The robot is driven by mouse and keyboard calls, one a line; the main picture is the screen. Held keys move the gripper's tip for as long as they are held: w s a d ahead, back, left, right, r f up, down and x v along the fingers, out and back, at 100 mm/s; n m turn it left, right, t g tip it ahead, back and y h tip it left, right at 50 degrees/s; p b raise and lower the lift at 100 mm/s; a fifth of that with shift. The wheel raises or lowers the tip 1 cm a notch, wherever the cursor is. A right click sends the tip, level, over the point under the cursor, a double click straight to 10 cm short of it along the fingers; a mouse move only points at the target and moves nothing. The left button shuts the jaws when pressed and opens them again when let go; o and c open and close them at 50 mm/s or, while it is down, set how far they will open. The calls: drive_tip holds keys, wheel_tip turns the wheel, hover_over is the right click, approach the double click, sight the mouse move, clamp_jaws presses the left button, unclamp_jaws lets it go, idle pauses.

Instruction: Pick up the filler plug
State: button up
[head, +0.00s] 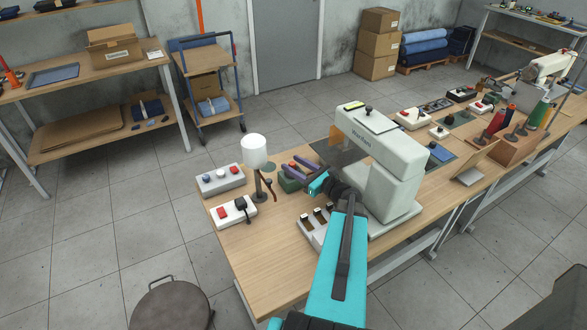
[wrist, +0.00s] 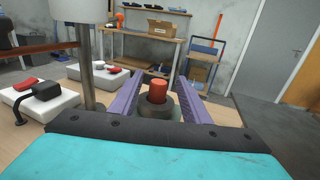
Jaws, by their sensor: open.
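A red cylindrical plug, which I take for the filler plug (wrist: 159,88), stands upright in a dark round collar (wrist: 157,108) in the wrist view. My gripper (wrist: 164,83) is open, with one purple finger on each side of the plug. I see gaps between plug and fingers; contact is not visible. In the head view my gripper (head: 293,166) is over the workbench (head: 262,281), left of the white sewing-type machine (head: 386,163).
A lamp-like post with a white top (head: 254,150) stands close left of my gripper. White control boxes (head: 233,212) and a grey one (head: 220,179) sit at the bench's left end. A green block (head: 289,185) is beneath the fingers. A stool (head: 171,304) stands in front.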

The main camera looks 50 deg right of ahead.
drive_tip(key=shift+w, duration=0.15)
drive_tip(key=w+p, duration=0.2)
drive_tip(key=shift+w+r, duration=0.15)
drive_tip(key=shift+w, duration=0.25)
drive_tip(key=shift+w+a+p, duration=0.1)
drive_tip(key=shift+w+p, duration=0.4)
drive_tip(key=shift+w, duration=0.55)
clamp_jaws()
wheel_tip(320, 180, up, 10)
drive_tip(key=b, duration=0.3)
idle(0.8)
